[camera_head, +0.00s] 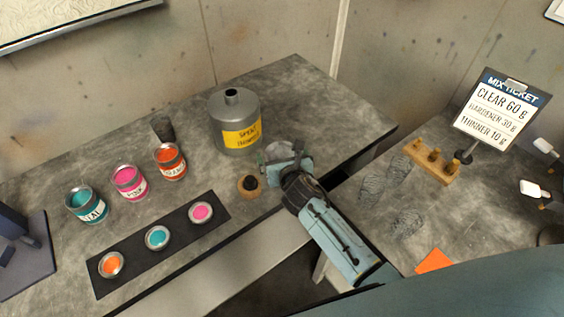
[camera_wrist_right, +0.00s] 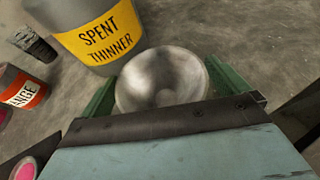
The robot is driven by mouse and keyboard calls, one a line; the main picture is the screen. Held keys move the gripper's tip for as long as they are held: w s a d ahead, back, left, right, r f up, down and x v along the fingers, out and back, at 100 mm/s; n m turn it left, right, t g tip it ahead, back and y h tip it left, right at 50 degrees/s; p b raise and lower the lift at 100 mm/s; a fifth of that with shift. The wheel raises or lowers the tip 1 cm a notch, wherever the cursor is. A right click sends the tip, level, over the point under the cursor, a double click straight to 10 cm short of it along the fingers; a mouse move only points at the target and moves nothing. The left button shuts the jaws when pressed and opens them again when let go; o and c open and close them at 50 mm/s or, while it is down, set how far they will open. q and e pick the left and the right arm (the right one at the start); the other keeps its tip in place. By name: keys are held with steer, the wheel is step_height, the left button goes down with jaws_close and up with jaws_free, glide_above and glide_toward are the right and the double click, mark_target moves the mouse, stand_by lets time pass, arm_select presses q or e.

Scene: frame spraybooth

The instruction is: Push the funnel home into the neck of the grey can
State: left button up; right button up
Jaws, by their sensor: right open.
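The grey can (camera_head: 237,135) stands upright near the back of the bench, with a yellow label and a short open neck (camera_head: 233,96) on top. In the right wrist view the can (camera_wrist_right: 80,15) is at the upper left, its neck out of frame. The funnel shows there as a round, shiny metal bowl (camera_wrist_right: 162,78) between the green fingers of my right gripper. In the head view the funnel (camera_head: 278,150) is partly hidden by my right gripper (camera_head: 287,156), just right of the can and apart from its neck. The jaws are open around the funnel; its spout is hidden. My left gripper is out of view.
Teal (camera_head: 87,206), pink (camera_head: 129,183) and orange (camera_head: 170,162) paint cans stand left, behind a black strip (camera_head: 130,263) with small paint pots. A dark cup (camera_head: 163,130) is behind them. A wooden disc (camera_head: 257,191) lies near the gripper. A ticket stand (camera_head: 500,112) is right.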

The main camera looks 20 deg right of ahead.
steer(key=c, duration=1)
